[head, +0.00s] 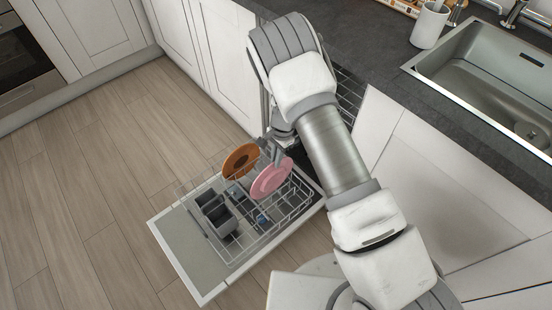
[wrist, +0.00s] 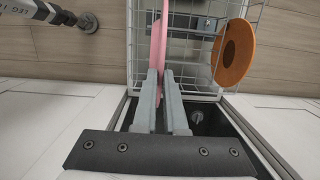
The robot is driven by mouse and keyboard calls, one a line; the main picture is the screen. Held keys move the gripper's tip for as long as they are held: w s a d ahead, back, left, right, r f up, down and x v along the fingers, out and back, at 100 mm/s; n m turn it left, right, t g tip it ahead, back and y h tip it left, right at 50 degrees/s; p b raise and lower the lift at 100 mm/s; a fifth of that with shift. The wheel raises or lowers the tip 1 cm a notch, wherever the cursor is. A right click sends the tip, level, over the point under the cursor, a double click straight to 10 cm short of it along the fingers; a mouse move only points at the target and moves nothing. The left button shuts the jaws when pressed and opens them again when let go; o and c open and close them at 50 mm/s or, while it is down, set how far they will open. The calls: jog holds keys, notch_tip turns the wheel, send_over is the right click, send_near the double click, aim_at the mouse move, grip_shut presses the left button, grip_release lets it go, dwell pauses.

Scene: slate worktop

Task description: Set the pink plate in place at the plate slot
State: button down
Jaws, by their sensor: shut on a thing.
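The pink plate (head: 271,180) stands on edge, tilted, at the dishwasher rack (head: 262,237). In the wrist view the pink plate (wrist: 157,42) is seen edge-on. My gripper (head: 274,150) is shut on the plate's upper edge; its two fingers (wrist: 160,75) lie on either side of the plate in the wrist view. The plate's lower edge is among the rack wires. I cannot tell whether it rests in a slot, and the plate slot itself is not clearly visible.
An orange-brown plate (head: 240,160) stands in the rack to the left of the pink one, with a gap in the wrist view (wrist: 234,54). A dark grey cutlery basket (head: 216,214) sits in the rack. The open dishwasher door (head: 190,261) lies below. The worktop (head: 375,42) and sink (head: 490,80) are to the right.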

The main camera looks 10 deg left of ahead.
aim_at(276, 179)
jog(key=shift+f+b, duration=4.35)
jog(key=shift+f, duration=1.85)
jog(key=c, duration=0.9)
grip_release()
jog(key=r+p, duration=0.2)
jog(key=r, duration=0.3)
jog(key=w+d+r+p, duration=0.1)
jog(key=r, duration=0.5)
jog(key=w+d+r+p, duration=0.1)
jog(key=r+p, duration=0.1)
jog(key=r, duration=0.4)
jog(key=shift+r+p, duration=0.15)
jog(key=shift+p, duration=0.2)
